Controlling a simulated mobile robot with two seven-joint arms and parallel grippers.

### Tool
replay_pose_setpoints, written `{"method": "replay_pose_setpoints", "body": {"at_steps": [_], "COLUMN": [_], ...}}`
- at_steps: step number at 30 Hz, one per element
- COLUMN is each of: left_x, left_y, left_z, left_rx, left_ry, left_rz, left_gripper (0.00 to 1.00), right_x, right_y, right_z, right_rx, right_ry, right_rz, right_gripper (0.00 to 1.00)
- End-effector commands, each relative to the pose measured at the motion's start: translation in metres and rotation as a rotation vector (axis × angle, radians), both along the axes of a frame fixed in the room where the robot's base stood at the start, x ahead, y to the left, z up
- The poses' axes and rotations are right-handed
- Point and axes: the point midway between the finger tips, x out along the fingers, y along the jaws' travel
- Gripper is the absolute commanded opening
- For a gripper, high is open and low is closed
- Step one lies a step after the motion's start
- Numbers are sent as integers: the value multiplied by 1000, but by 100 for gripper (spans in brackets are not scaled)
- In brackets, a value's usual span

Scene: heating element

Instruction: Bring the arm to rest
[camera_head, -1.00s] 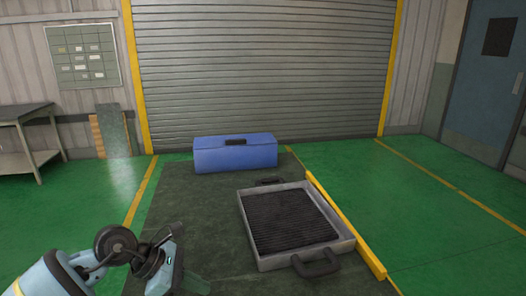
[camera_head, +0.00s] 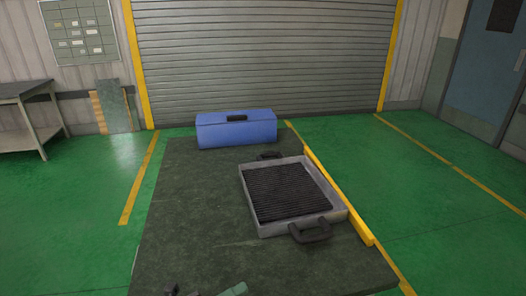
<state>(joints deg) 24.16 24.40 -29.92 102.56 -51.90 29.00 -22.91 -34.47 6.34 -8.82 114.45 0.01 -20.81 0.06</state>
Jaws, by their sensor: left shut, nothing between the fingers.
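Only a small part of my left gripper (camera_head: 232,290) shows, at the bottom edge of the head view, over the near end of the dark work surface (camera_head: 190,215). It is shut with nothing held, and the rest of it is cut off by the frame. It is well apart from the grey tray (camera_head: 341,213), which lies to its upper right. The tray has a dark ribbed inside (camera_head: 285,190) and a black handle at each end. My right gripper is not in view.
A blue case (camera_head: 237,133) sits at the far end of the work surface. A yellow rail (camera_head: 338,194) runs along the right side. The surface left of the tray is bare.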

Motion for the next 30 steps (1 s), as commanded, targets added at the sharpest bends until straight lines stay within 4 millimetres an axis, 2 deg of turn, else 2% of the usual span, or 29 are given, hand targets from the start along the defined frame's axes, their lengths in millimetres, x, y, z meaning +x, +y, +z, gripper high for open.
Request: {"method": "replay_pose_setpoints", "body": {"at_steps": [5,11,14,17,21,25,27,30], "left_x": [-17,-53,-83,-122,-184,-232,-249,-262], "left_y": [28,69,90,110,130,140,143,145], "left_z": [-25,-77,-108,-140,-178,-199,-205,-210], "left_rx": [-260,-526,-657,-781,-936,-1036,-1069,-1095], "left_ry": [357,769,980,1187,1445,1612,1667,1709], "left_rz": [204,450,582,721,903,1028,1072,1104], "left_gripper": [0,0,0,0,0,0,0,0], "right_x": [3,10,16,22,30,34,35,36], "right_y": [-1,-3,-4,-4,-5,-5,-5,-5], "right_z": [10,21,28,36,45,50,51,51], "right_rx": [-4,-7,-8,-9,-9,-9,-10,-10], "right_ry": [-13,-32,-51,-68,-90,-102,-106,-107], "right_rz": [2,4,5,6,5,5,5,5], "right_gripper": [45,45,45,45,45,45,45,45]}}
